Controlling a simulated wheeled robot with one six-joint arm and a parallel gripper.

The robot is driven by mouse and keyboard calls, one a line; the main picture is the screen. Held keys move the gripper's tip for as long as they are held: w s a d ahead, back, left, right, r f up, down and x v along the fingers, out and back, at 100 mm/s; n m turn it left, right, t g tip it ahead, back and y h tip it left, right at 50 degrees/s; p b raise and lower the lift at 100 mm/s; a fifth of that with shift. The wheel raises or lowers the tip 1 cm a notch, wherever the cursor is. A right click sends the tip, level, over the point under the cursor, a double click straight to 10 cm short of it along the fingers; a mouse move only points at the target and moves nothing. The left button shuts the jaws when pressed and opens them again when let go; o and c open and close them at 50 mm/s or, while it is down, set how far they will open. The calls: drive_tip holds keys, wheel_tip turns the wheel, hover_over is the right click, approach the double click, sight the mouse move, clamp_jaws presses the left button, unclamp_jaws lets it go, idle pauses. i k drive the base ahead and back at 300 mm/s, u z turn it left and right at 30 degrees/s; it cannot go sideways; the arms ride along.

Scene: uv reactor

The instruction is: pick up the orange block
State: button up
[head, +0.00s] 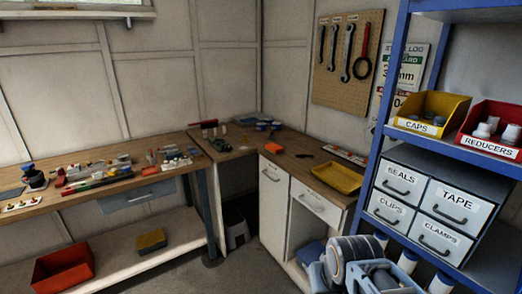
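A small orange block (273,148) lies flat on the wooden corner counter (300,170), left of the yellow tray. It looks low and roughly rectangular at this distance, with clear wood around it. Parts of my own arm (350,262), grey and light blue with dark rings, fill the bottom right of the head view. They are well in front of the counter and far from the block. No fingers of my gripper can be made out.
A yellow tray (337,177) sits on the counter's right part. A blue shelf rack (386,105) with drawers and bins stands close on the right. A cluttered workbench (170,172) runs along the left, with a red bin (64,268) below. Floor before the cabinets is open.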

sight(275, 148)
drive_tip(key=u, duration=0.45)
drive_tip(key=i, duration=0.65)
drive_tip(key=u, duration=0.75)
drive_tip(key=i, duration=1.3)
drive_tip(key=z, duration=0.5)
drive_tip(key=i, duration=0.9)
drive_tip(key=z, duration=1.25)
drive_tip(key=i, duration=0.35)
drive_tip(key=z, duration=0.3)
